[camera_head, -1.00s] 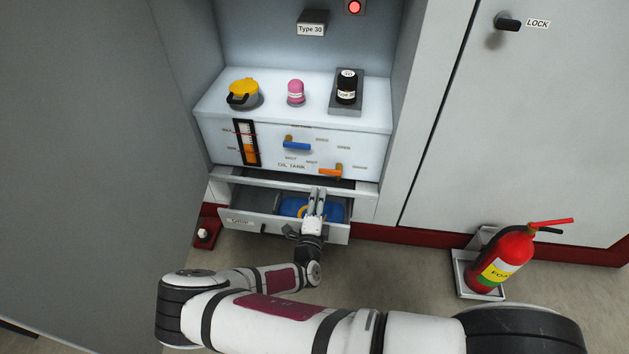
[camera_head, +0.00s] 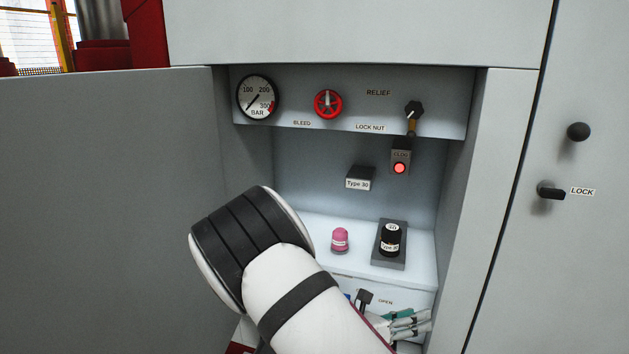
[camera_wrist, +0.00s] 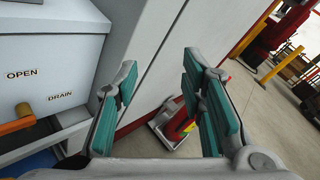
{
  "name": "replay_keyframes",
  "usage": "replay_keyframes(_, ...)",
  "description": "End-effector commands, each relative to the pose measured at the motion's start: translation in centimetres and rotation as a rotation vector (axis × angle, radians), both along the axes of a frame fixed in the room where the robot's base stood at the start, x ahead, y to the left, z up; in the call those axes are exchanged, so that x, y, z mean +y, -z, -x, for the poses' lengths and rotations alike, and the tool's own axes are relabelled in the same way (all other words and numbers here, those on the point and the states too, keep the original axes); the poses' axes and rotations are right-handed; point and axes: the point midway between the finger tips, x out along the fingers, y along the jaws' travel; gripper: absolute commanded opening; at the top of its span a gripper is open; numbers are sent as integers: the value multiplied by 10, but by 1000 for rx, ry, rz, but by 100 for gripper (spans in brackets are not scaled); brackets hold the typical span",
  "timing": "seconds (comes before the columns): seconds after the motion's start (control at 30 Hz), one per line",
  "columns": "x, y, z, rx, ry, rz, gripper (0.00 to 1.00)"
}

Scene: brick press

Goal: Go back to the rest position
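My gripper (camera_head: 418,323) shows at the lower right of the head view, in front of the tank's right side, partly behind my raised arm. In the wrist view my gripper (camera_wrist: 160,66) has its two teal-padded fingers well apart with nothing between them. It is clear of the drawer and points past the tank's right side toward the cabinet wall and floor. My arm covers the left part of the tank in the head view.
The wrist view shows an orange handle (camera_wrist: 16,122) and a red extinguisher (camera_wrist: 175,125).

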Motion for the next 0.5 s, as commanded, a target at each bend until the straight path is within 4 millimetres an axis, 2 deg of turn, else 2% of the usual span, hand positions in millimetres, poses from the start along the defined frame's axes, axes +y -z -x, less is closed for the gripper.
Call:
replay_keyframes(0.03,-8,-15,8,-52,68,-59,37)
replay_keyframes(0.2,-30,-56,45,-222,294,-231,37)
replay_keyframes(0.5,-52,-117,118,-513,690,-496,37)
